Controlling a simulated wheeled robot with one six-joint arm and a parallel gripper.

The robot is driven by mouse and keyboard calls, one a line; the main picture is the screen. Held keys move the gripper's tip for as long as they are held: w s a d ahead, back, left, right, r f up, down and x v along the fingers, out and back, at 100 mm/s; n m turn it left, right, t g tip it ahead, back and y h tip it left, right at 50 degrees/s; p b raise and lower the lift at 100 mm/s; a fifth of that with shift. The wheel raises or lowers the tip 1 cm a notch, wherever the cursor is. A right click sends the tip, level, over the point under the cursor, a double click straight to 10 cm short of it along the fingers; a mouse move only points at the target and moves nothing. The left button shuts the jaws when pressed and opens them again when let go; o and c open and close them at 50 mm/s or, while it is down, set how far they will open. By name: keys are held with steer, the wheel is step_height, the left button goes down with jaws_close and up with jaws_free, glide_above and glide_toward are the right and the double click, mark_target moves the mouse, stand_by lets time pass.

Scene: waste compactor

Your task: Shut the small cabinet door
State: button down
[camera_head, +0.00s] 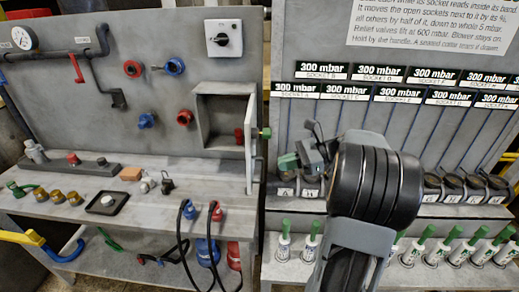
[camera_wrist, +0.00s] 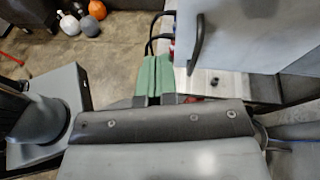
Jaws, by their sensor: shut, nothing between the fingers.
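The small cabinet (camera_head: 203,117) is a grey box set in the back panel above the left bench. Its door (camera_head: 250,145) stands open, swung out toward me and seen nearly edge-on at the cabinet's right side. In the wrist view the fingers (camera_wrist: 155,76) are together and empty. A pale grey panel (camera_wrist: 250,35) with a dark curved handle, apparently the door, is to their right.
Red and blue valve knobs (camera_head: 133,68) are on the back panel. Small fittings and a black tray (camera_head: 107,202) lie on the left bench. Right of it, a rack holds labelled sockets (camera_head: 433,187) and green-handled tools (camera_head: 466,250). Black hoses (camera_head: 183,235) hang at the bench front.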

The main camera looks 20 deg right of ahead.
steer(key=d+r+m+t+y, duration=0.2)
steer(key=d+m+t, duration=0.1)
steer(key=d, duration=0.4)
steer(key=p+x, duration=0.2)
steer(key=x, duration=1.1)
steer(key=shift+w+a, duration=0.2)
steer(key=shift+a, duration=0.1)
